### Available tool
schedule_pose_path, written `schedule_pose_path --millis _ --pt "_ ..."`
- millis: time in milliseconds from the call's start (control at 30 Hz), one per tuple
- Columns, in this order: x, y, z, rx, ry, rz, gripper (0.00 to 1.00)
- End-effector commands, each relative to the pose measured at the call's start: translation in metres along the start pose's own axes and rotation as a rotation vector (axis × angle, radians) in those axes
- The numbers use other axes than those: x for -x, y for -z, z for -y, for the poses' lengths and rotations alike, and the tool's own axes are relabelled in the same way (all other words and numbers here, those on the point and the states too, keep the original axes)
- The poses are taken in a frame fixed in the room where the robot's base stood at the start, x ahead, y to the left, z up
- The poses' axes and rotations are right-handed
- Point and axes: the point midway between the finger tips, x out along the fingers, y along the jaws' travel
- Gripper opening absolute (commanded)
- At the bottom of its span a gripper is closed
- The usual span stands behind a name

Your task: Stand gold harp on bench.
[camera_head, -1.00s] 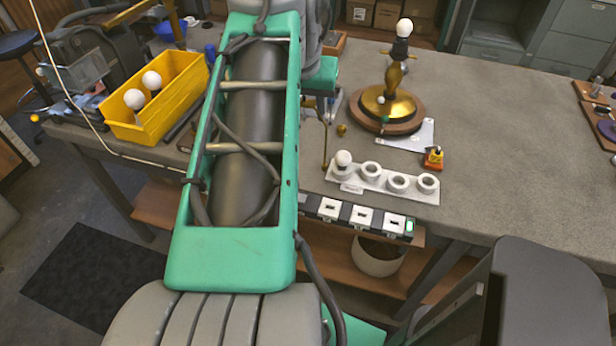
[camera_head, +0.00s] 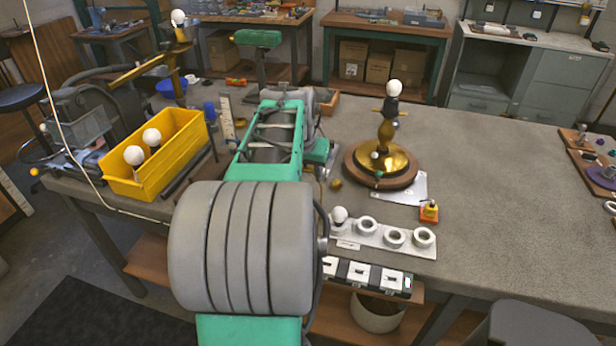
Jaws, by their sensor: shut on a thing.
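My gripper (camera_head: 325,166) is low over the bench, just left of the brass lamp, and mostly hidden behind my arm. It is shut on the gold harp (camera_head: 321,183), of which only a thin gold sliver shows beside my arm. I cannot tell whether the harp's foot touches the bench. The grey bench (camera_head: 480,185) runs across the view. A small gold knob (camera_head: 335,183) lies on it, right of the harp.
The brass lamp with a bulb (camera_head: 386,135) stands on a round wooden base. In front are a white ring holder (camera_head: 380,236), a small orange-yellow item (camera_head: 429,211) and a switch strip (camera_head: 365,277). A yellow bin (camera_head: 160,160) holds bulbs at left.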

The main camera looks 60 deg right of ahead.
Motion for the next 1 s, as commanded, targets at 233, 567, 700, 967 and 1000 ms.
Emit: schedule_pose_path --millis 233,567,700,967,1000 --pt "-0.017 -0.008 -0.001 -0.002 0.000 -0.001 0.00" --pt "-0.020 -0.009 -0.001 -0.001 0.000 0.000 0.50" --pt "-0.020 -0.009 -0.001 -0.001 0.000 0.000 0.61" --pt "-0.017 -0.008 -0.001 -0.001 0.000 0.000 0.61" --pt "-0.014 -0.007 -0.001 -0.001 0.000 -0.001 0.61"
